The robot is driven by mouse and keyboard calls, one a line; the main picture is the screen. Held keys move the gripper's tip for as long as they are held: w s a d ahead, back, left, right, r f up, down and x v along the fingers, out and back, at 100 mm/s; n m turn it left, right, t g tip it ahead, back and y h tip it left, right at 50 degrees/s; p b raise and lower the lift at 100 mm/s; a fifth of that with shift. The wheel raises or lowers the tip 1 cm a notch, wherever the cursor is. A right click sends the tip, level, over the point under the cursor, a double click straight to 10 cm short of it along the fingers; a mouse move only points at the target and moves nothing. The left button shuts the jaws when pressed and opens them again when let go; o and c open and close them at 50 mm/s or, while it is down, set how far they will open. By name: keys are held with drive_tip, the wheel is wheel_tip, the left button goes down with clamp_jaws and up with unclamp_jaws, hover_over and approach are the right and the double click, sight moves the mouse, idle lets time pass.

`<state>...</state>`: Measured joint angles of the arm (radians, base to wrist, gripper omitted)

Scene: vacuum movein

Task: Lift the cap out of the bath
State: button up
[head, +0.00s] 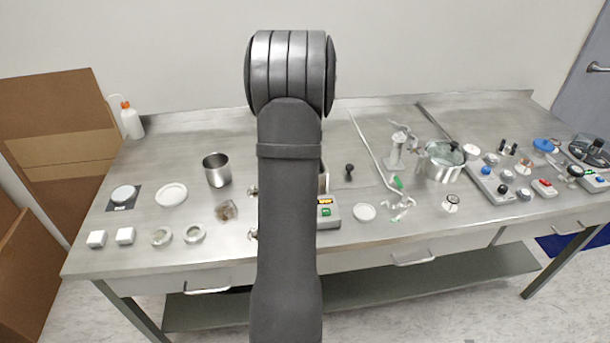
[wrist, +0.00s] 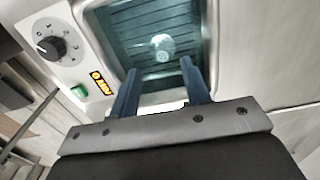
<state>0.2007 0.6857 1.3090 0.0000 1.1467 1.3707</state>
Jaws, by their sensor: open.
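The bath (wrist: 204,15) shows in the wrist view as a metal-rimmed basin with a ribbed rack and teal-tinted inside. A small pale round piece, which looks like the cap (wrist: 162,46), lies in it near the middle. My gripper (wrist: 158,70) is open, its two blue fingers apart and pointing over the bath. Nothing is between the fingers; the cap shows beyond their tips. How far above the cap they are, I cannot tell.
The bath's panel has a black dial (wrist: 50,47) and green switch. In the head view a steel beaker (head: 217,170) and a white dish (head: 171,195) stand to the left. A small white dish (head: 364,212), a glass-lidded pot (head: 443,165) and a control panel (head: 492,186) stand to the right.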

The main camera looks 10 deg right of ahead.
wheel_tip(320, 180, down, 5)
drive_tip(key=shift+w+r, duration=0.1)
drive_tip(key=shift+w, duration=0.05)
clamp_jaws()
